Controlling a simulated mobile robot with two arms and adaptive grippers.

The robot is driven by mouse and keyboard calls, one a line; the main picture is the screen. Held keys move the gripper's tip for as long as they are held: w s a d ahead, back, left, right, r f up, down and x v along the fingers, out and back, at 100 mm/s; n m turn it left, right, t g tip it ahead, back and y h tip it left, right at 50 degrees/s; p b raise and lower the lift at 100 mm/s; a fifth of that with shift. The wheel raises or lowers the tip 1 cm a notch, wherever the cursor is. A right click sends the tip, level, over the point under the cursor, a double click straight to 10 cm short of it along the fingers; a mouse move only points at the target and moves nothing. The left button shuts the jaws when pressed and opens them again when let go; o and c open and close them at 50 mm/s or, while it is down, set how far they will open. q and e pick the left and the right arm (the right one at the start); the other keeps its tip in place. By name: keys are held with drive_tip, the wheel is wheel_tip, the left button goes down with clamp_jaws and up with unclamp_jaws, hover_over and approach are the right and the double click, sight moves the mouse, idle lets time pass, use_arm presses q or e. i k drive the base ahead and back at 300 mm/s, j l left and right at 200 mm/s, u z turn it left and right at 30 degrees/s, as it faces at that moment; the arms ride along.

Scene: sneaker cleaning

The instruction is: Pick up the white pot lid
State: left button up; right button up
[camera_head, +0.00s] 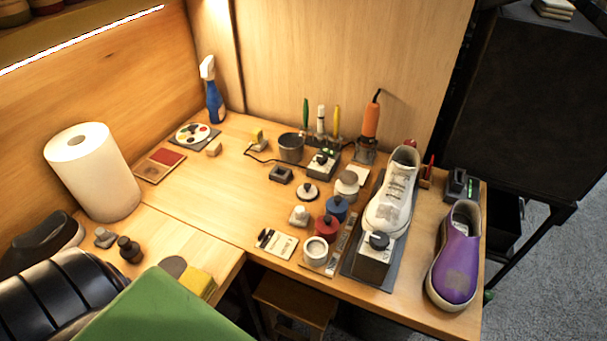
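A small round white lid with a dark knob (307,191) lies flat on the table, near the middle of the workbench. An open white pot (316,250) stands closer to the front edge, with no lid on it. A red pot (328,228) and a blue pot (337,208) stand between them to the right, both with knobbed lids on. A pale pot with a grey top (346,186) stands just right of the white lid. Neither of my grippers shows in this view.
A white sneaker (391,200) rests on a stand right of the pots, with a purple shoe (456,255) beyond it. A grey cup (290,148) and tool holder stand behind. A paper roll (93,172) stands left. The table left of the lid is mostly clear.

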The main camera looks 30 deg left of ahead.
sight(306, 191)
drive_tip(key=u, duration=0.9)
